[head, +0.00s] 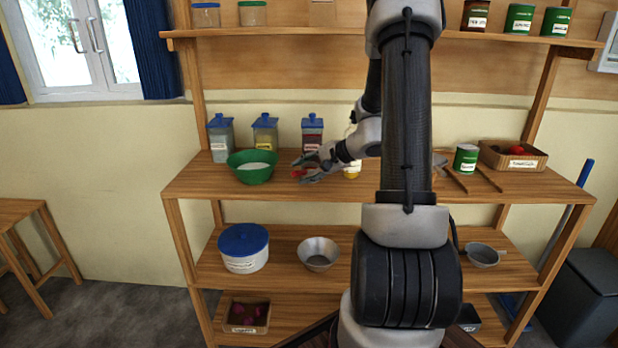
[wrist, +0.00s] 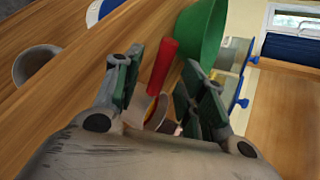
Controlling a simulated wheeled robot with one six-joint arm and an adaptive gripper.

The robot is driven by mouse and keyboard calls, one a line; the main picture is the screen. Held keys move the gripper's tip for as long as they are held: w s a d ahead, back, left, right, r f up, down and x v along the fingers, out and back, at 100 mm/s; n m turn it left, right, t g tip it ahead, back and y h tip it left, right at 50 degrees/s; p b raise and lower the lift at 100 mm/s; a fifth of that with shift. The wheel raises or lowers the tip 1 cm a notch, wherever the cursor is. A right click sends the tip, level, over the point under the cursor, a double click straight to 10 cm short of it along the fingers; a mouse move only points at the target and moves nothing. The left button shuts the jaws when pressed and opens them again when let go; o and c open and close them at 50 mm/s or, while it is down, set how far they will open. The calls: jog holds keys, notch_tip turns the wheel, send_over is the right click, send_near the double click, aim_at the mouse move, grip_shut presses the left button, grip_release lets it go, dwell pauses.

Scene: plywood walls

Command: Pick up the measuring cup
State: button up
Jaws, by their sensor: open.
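A small red-handled item, apparently the measuring cup (head: 299,173), is on the upper bench shelf, right of the green bowl. In the wrist view its red handle (wrist: 163,62) lies between my fingers, and a pale, partly hidden part shows nearer the palm. My gripper (head: 303,170) is low over the shelf from the right, with its fingers around the item. In the wrist view my gripper (wrist: 160,78) is open, with a finger on each side of the handle. I cannot tell whether either finger touches it.
The green bowl (head: 252,175) stands close to my fingertips. Blue-lidded jars (head: 265,135) stand behind. A green can (head: 466,159) and a wooden crate (head: 512,157) are at the right. A blue-lidded pot (head: 244,252) and metal bowl (head: 318,256) sit on the shelf below.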

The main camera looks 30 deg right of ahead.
jog(key=x, duration=0.2)
jog(key=shift+w+f, duration=0.2)
grip_shut()
jog(key=shift+r, duration=0.15)
